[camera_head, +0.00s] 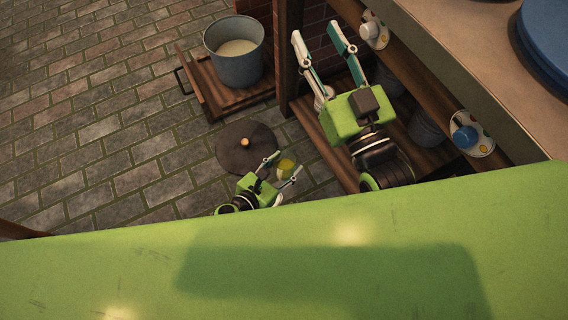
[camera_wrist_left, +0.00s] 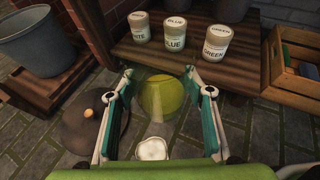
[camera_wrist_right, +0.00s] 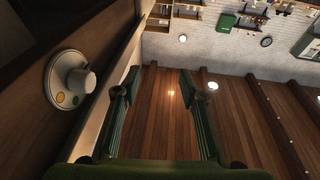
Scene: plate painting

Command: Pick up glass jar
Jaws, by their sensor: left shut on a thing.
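The glass jar (camera_wrist_left: 163,97), with yellow-green contents, sits between the fingers of my left gripper (camera_wrist_left: 158,108) in the left wrist view. The left fingers stand on both sides of it and are shut on it. In the head view the jar (camera_head: 286,168) shows low over the paved floor, between the fingertips of the left gripper (camera_head: 282,166). A small white rounded thing (camera_wrist_left: 152,149) lies just in front of the jar; I cannot tell what it is. My right gripper (camera_head: 318,42) is raised near the shelves, open and empty.
A dark round lid (camera_head: 240,150) lies on the paving. A grey bucket (camera_head: 238,68) stands on a low wooden platform. Labelled white, blue (camera_wrist_left: 174,34) and green jars stand on a wooden shelf (camera_wrist_left: 190,62). A wooden crate (camera_wrist_left: 285,90) is at right.

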